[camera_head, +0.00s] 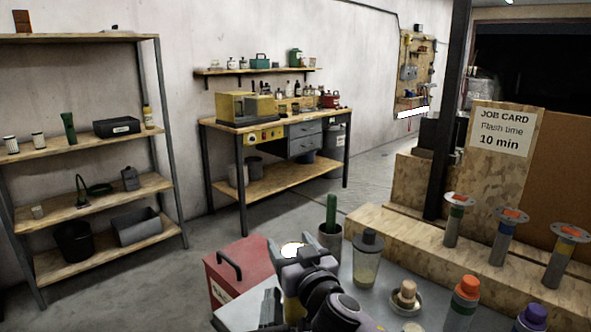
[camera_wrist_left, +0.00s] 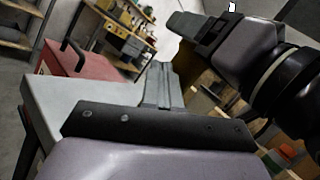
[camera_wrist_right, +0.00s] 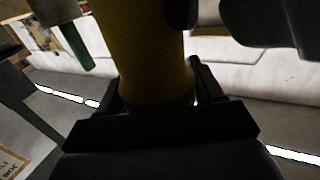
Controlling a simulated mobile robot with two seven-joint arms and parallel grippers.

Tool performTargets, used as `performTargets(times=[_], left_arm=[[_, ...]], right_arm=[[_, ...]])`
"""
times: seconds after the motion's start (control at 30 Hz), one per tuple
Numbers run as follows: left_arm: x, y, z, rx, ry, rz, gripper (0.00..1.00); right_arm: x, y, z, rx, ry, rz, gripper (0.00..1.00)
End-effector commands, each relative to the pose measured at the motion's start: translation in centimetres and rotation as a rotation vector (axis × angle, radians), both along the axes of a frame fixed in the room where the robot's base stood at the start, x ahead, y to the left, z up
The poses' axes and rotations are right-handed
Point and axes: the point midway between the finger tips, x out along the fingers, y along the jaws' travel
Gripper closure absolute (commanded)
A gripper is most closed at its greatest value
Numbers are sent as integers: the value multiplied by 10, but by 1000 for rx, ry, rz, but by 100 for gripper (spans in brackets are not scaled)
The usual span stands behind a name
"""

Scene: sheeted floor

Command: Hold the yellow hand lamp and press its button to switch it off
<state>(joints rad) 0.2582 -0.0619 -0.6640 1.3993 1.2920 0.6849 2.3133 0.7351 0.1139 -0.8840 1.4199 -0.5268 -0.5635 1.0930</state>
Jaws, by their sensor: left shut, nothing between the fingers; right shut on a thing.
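The yellow hand lamp (camera_wrist_right: 145,45) fills the middle of the right wrist view, its body between the fingers of my right gripper (camera_wrist_right: 155,92). In the head view its bright lit end (camera_head: 292,249) shows above the table; my gripper and arm hide most of the rest. A dark yellow part also shows in the left wrist view (camera_wrist_left: 187,62) under my right gripper. My left gripper (camera_wrist_left: 158,85) is shut and empty, pointing toward the lamp from below; in the head view it is lower (camera_head: 268,303). I cannot make out the button.
A red box (camera_head: 236,262) stands left of the grippers. A wooden step with flanged tubes lies behind.

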Motion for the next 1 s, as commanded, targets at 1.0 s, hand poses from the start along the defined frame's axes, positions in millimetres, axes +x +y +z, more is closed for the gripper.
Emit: performTargets(times=[1.0], left_arm=[[7, -6, 0, 0, 0, 1, 100]], right_arm=[[-1, 2, 1, 5, 1, 5, 69]])
